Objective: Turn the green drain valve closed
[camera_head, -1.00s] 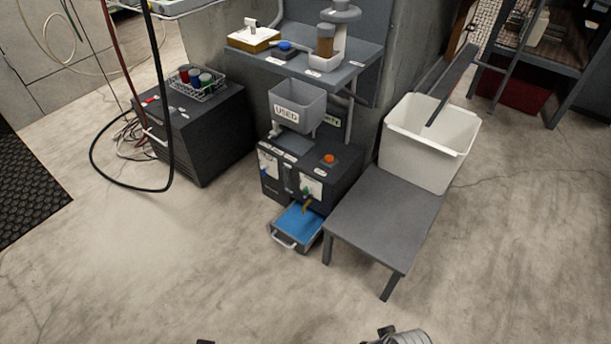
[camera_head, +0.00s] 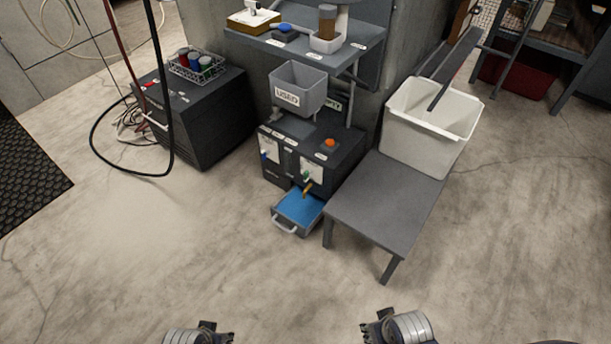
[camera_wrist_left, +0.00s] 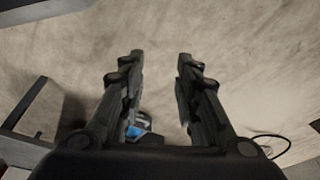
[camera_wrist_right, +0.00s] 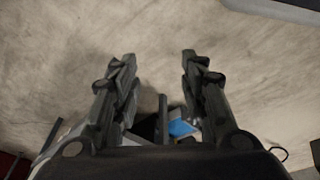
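The green drain valve (camera_head: 306,176) is a small green part low on the front of a dark machine (camera_head: 340,160). It sits below a white label, just above a brass-coloured spout (camera_head: 308,188). Its exact handle angle is too small to tell. A drawer with a blue inside (camera_head: 299,208) stands pulled out below the spout. My left gripper (camera_wrist_left: 160,58) is open and empty. My right gripper (camera_wrist_right: 158,56) is open and empty. In the head view both grippers are at the bottom edge, over the floor, well apart from the valve.
A low grey table (camera_head: 385,205) stands right of the machine, with a white bin (camera_head: 430,140) behind it. A dark cabinet (camera_head: 200,125) and a hanging black hose (camera_head: 168,110) are on the left. A grey USED hopper (camera_head: 298,92) sits above the machine. The floor in front is clear.

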